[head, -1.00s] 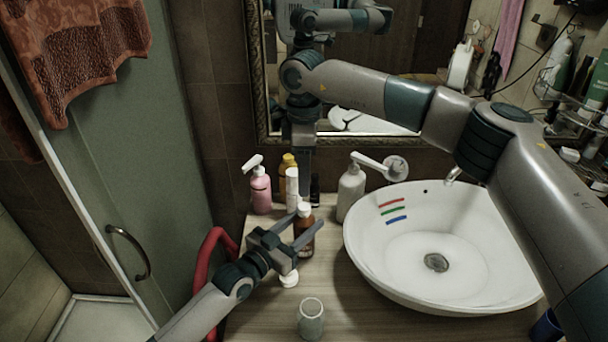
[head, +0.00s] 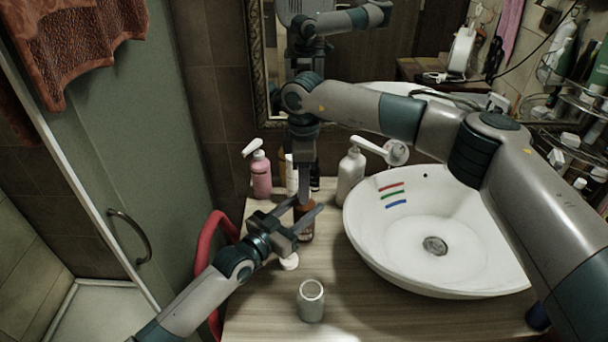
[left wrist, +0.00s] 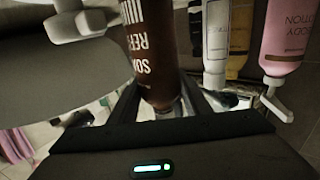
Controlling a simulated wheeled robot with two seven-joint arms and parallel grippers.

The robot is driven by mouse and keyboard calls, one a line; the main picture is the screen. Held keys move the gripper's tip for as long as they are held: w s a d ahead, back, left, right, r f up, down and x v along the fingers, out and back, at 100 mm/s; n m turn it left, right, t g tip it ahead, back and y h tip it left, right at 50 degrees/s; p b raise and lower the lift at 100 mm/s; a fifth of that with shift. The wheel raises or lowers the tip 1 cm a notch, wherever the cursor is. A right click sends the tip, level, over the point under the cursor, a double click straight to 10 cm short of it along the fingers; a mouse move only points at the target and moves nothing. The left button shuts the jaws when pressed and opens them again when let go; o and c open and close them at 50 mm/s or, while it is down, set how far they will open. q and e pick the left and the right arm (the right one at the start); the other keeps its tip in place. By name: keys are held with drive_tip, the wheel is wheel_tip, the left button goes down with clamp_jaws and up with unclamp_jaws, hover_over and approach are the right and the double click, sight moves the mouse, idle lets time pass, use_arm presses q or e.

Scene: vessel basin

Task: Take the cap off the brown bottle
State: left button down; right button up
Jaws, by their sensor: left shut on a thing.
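The brown bottle (head: 305,232) stands upright on the counter left of the basin. My left gripper (head: 300,222) is shut around its upper body. In the left wrist view, which is upside down, the brown bottle (left wrist: 149,45) sits between the fingers, its label lettering facing the camera. My right gripper (head: 304,190) points straight down over the bottle's top. The bottle's cap is hidden behind the grippers in the head view, and I cannot tell whether the right fingers touch it or are open.
A pink pump bottle (head: 261,178), a white bottle (head: 291,178) and a white pump bottle (head: 351,178) stand behind. The white basin (head: 400,275) is to the right. A grey cup (head: 311,302) and a small white object (head: 289,262) are in front.

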drive_tip(key=shift+f, duration=0.15)
clamp_jaws()
